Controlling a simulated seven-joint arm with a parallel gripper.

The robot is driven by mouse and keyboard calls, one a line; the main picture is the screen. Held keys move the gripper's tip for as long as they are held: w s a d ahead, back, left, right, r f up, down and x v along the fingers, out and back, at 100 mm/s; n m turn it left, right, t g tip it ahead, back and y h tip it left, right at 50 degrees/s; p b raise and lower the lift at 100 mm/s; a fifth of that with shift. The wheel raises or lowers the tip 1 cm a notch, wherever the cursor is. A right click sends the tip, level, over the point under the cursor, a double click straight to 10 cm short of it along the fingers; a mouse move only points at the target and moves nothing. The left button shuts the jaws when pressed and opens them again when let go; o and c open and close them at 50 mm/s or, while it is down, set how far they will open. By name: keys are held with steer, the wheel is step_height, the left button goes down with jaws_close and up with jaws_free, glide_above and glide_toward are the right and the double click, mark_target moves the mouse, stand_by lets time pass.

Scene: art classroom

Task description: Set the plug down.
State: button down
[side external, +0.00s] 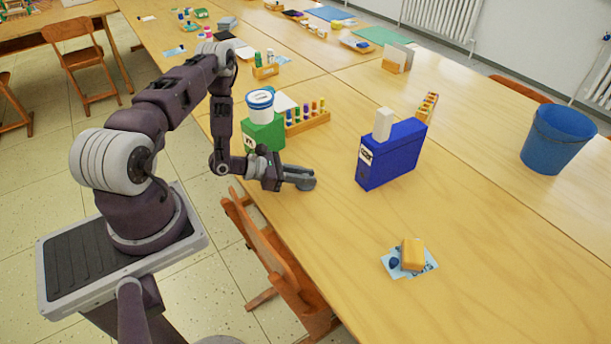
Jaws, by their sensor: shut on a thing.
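My gripper (298,175) is at the near edge of the wooden table, low over its top, with its fingers pointing right. It is shut on a small grey, rounded piece (307,185) at the fingertips, which I take to be the plug. The fingers hide part of it, and its full shape is too small to tell. I cannot tell whether it touches the table or hangs just above it.
A green box (263,135) with a white-and-blue tub (260,104) on it stands behind my gripper. A blue box (392,158) bearing a white block (383,124) stands to the right. A blue bucket (556,142) stands far right.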

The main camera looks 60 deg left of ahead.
steer(key=shift+f, duration=0.1)
steer(key=c, duration=1.3)
jaws_free()
